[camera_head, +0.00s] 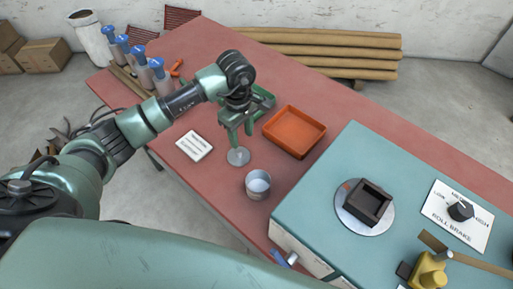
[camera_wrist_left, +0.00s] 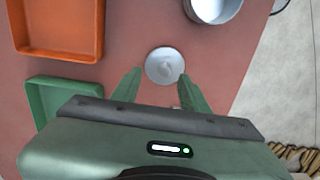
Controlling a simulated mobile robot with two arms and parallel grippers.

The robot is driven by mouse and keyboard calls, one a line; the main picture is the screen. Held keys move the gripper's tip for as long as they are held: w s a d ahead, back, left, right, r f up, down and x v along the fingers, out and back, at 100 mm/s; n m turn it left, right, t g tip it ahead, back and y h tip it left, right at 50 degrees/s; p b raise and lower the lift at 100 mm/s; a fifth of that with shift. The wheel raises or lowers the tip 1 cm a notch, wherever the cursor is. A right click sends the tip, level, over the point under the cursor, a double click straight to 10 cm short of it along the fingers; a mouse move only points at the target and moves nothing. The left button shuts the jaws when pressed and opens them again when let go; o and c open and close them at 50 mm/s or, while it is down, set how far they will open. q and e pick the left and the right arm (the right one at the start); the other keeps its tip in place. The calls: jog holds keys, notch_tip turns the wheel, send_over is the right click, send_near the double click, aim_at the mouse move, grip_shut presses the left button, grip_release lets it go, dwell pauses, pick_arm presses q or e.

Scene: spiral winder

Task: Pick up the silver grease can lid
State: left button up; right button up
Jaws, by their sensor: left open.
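The silver grease can lid (camera_head: 238,156) is a round, flat disc lying on the red tabletop. In the left wrist view the lid (camera_wrist_left: 165,66) has a small raised middle. My left gripper (camera_head: 238,132) is open and empty, pointing down close to the lid. In the wrist view its two fingertips (camera_wrist_left: 156,73) lie on either side of the lid's near part, apart from it as far as I can tell. The open silver grease can (camera_head: 258,184) stands to the right of the lid; it also shows in the wrist view (camera_wrist_left: 214,8). My right gripper is not in view.
An orange tray (camera_head: 294,131) and a green tray (camera_head: 262,104) sit beyond the gripper. A white card (camera_head: 194,146) lies left of the lid. A teal machine (camera_head: 340,245) fills the table's right side. Blue-capped bottles (camera_head: 140,68) stand at the far left.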

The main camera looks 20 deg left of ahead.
aim_at(238, 150)
pick_arm(q)
jog(key=shift+a+f+p, duration=0.15)
jog(key=shift+f+p, duration=0.15)
jog(key=shift+f, duration=0.35)
jog(key=f+p, duration=0.1)
jog(key=s+a+f, duration=0.1)
jog(key=shift+f+p, duration=0.35)
jog(key=shift+p, duration=0.05)
notch_tip(238, 150, down, 3)
jog(key=shift+w+r+p, duration=0.1)
jog(key=shift+r+p, duration=0.1)
jog(key=shift+p, duration=0.15)
jog(key=shift+f, duration=0.5)
jog(key=shift+w, duration=0.1)
grip_shut()
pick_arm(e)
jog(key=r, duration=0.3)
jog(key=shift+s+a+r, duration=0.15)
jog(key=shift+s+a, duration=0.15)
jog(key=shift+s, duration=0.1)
